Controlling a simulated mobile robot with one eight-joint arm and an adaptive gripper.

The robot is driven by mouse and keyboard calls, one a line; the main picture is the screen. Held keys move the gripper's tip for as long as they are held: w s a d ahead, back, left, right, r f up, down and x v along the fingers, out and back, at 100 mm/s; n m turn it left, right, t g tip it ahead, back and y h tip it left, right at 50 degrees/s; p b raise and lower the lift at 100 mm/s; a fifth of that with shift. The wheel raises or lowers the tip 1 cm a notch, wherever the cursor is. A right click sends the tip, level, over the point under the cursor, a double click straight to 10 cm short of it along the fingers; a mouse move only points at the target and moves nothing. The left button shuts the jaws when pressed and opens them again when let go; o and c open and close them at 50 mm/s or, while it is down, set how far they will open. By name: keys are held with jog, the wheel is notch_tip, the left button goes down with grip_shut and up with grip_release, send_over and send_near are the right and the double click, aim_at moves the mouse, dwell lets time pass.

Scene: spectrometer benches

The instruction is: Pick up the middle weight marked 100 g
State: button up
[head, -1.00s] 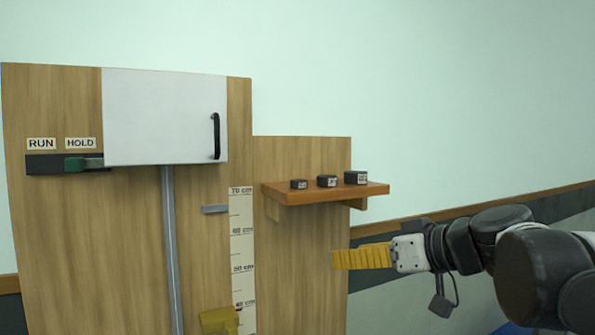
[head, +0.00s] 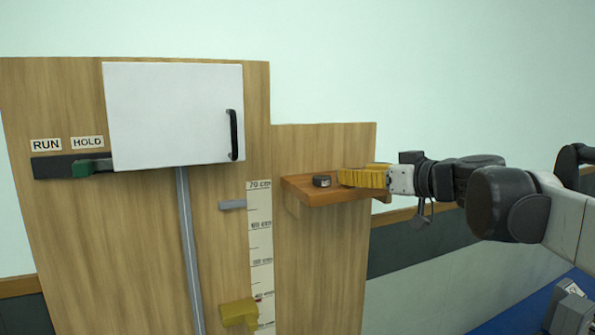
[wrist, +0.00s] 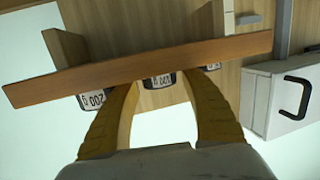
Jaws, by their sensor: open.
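The middle weight (wrist: 158,81) is a small dark block with a pale label, on the wooden shelf (head: 299,189). In the wrist view, which looks upside down, its label reads 100, and the shelf (wrist: 45,88) hides part of it. My gripper (wrist: 163,84) is open, its yellow fingers reaching to either side of this weight with no clear contact. A weight marked 200 g (wrist: 93,100) is left of the fingers; a smaller weight (wrist: 210,67) is right. In the head view my gripper (head: 342,177) covers the middle and large weights; only the smallest weight (head: 321,181) shows.
Left of the shelf are a height scale (head: 260,235), a yellow block (head: 239,312) and a grey peg (head: 232,205). A white cabinet (head: 170,115) with a black handle and a green-handled lever (head: 85,168) are farther left. Space above the shelf is free.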

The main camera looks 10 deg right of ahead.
jog(key=shift+x, duration=1.2)
jog(key=shift+s, duration=0.15)
jog(key=shift+d+r, duration=0.1)
jog(key=shift+c, duration=1.2)
jog(key=c, duration=0.8)
jog(key=shift+o, duration=0.2)
